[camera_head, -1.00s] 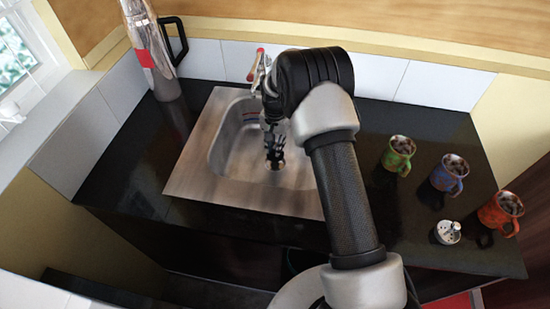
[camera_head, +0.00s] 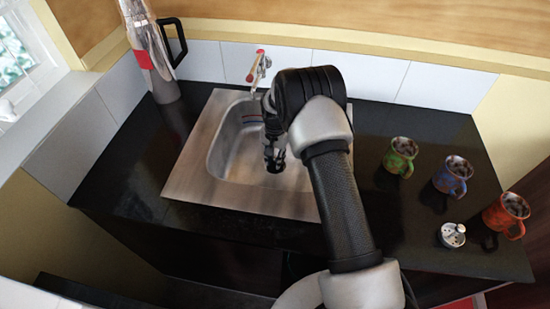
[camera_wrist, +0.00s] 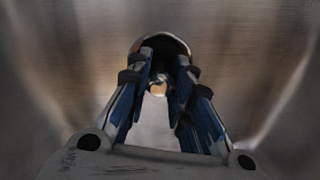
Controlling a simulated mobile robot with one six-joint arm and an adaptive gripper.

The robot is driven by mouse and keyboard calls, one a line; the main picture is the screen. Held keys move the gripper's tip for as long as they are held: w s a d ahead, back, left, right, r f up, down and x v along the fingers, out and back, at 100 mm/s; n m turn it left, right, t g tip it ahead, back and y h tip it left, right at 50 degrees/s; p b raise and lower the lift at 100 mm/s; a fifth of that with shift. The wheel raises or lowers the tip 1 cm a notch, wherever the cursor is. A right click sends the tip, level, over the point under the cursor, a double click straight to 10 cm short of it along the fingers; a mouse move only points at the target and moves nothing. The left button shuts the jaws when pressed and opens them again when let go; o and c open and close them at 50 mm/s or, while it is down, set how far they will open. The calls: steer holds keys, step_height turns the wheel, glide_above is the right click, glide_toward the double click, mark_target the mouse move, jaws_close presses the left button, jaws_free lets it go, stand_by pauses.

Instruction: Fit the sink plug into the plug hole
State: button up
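My gripper (camera_head: 275,158) points down inside the steel sink basin (camera_head: 235,150). In the wrist view, its two fingers (camera_wrist: 164,75) are partly closed, with a small pale and brownish piece between their tips. A dark round shape with a lighter rim shows at the fingertips; it looks like the sink plug (camera_wrist: 162,42), held by that small middle piece. The fingers cover much of it. I cannot make out the plug hole separately from this dark shape, nor tell whether the plug touches the basin floor.
A tap (camera_head: 258,68) stands behind the basin. Green (camera_head: 400,157), blue (camera_head: 451,176) and orange (camera_head: 506,214) mugs stand on the right of the dark counter (camera_head: 125,170), near a small silver perforated item (camera_head: 451,235). A tall silver container (camera_head: 149,50) stands at the back left.

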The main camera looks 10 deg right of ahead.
steer(key=o, duration=0.3)
steer(key=shift+r, duration=0.1)
step_height(320, 180, up, 13)
steer(key=p, duration=0.4)
step_height(320, 180, up, 14)
steer(key=n+t, duration=0.1)
steer(key=n, duration=0.1)
glide_above(275, 157)
steer(key=s, duration=0.5)
steer(key=s+r+n+t, duration=0.1)
steer(key=s+r+n, duration=0.1)
steer(key=s+r, duration=0.8)
steer(key=s+r+n+t, duration=0.2)
steer(key=s+n, duration=0.1)
steer(key=s, duration=1.9)
steer(key=shift+r+n+t, duration=0.3)
